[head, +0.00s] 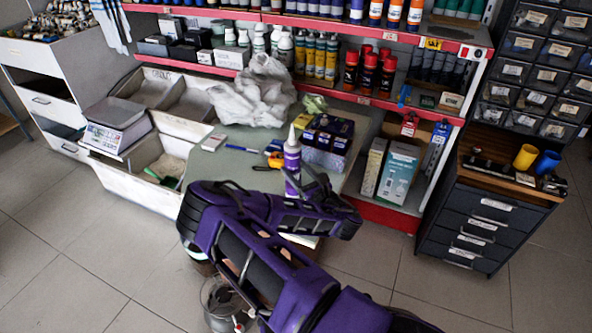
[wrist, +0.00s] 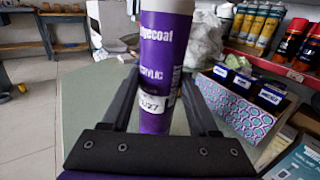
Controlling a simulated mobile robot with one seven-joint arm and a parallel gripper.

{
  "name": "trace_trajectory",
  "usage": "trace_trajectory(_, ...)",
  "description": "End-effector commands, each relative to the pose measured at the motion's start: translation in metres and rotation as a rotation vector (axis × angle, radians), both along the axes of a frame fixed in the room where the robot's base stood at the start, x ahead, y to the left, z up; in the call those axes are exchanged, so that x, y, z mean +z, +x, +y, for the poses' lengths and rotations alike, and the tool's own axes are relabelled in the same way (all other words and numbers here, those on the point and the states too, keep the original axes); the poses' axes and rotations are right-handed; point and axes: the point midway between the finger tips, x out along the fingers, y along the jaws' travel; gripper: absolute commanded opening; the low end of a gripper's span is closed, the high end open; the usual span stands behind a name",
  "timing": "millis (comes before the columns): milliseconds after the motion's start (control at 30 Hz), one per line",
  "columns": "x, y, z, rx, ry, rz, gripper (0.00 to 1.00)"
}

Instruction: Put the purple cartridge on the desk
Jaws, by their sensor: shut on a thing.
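The purple cartridge (head: 292,157) has a white collar and a pale nozzle and stands upright over the grey-green desk (head: 215,165). In the wrist view the cartridge (wrist: 163,60) fills the gap between the two dark fingers, its printed label facing me. My gripper (head: 303,186) is shut on it, low on its body. My arm and gripper hide the cartridge's lower end in the head view, so I cannot tell whether its base touches the desk.
On the desk are a patterned box of dark jars (head: 327,140), a blue pen (head: 243,149), an orange-yellow tool (head: 274,152) and a crumpled white bag (head: 253,93). White bins (head: 120,172) stand left, red-edged shelves (head: 400,38) behind, a dark drawer cabinet (head: 480,222) right. The desk's left part is fairly clear.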

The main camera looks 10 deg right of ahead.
Motion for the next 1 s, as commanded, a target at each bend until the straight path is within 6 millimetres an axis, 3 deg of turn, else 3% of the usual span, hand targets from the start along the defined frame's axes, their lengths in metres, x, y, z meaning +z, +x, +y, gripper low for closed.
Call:
trace_trajectory(267, -0.003, 0.0, 0.0, 0.0, 0.0, -0.003, 0.0)
trace_trajectory(300, -0.002, 0.0, 0.0, 0.0, 0.0, 0.0, 0.68)
trace_trajectory(433, -0.002, 0.0, 0.0, 0.0, 0.0, 0.0, 0.9)
trace_trajectory(833, 0.004, 0.0, 0.0, -0.001, 0.001, -0.001, 0.9)
trace_trajectory(1000, -0.001, -0.028, -0.011, -0.004, -0.002, 0.003, 0.9)
